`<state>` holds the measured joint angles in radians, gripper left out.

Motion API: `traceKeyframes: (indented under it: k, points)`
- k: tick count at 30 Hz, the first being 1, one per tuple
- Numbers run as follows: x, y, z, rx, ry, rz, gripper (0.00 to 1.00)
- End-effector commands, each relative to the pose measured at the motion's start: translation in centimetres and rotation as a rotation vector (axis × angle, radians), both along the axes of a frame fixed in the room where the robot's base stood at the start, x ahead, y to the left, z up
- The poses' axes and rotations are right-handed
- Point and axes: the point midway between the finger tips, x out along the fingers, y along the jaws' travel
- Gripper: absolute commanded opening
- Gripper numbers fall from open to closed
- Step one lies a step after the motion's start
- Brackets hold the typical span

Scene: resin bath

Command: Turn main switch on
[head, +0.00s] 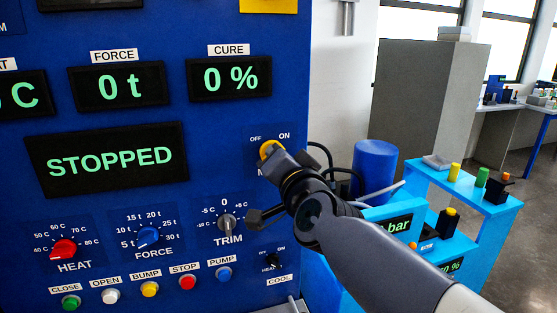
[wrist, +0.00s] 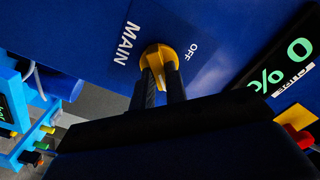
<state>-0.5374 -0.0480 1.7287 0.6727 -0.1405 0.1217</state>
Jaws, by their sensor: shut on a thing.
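The main switch is a yellow rotary knob (head: 268,149) on the blue panel, between OFF and ON labels. My gripper (head: 277,159) reaches it from the lower right and covers part of it and of the label below. In the wrist view the knob (wrist: 157,50) sits between my two dark fingers (wrist: 160,78), which are shut on it. OFF and MAIN are readable beside it there; the ON label is hidden. I cannot tell exactly which way the knob points. The large display (head: 108,159) reads STOPPED.
Below are the red heat knob (head: 63,250), blue force knob (head: 148,236), trim knob (head: 227,222), a row of coloured buttons (head: 149,289) and a small cool switch (head: 272,260). A light-blue bench (head: 455,190) and a blue drum (head: 375,167) stand right of the panel.

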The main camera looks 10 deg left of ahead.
Motion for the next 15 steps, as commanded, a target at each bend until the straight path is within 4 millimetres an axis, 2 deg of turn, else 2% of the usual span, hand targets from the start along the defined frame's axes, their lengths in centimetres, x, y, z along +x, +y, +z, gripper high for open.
traceKeyframes:
  k: [14,15]
  points:
    - [0.01,0.01,-0.06,0.012,0.007,0.000,0.00]
    - [0.01,0.01,-0.06,0.012,0.007,0.000,0.17]
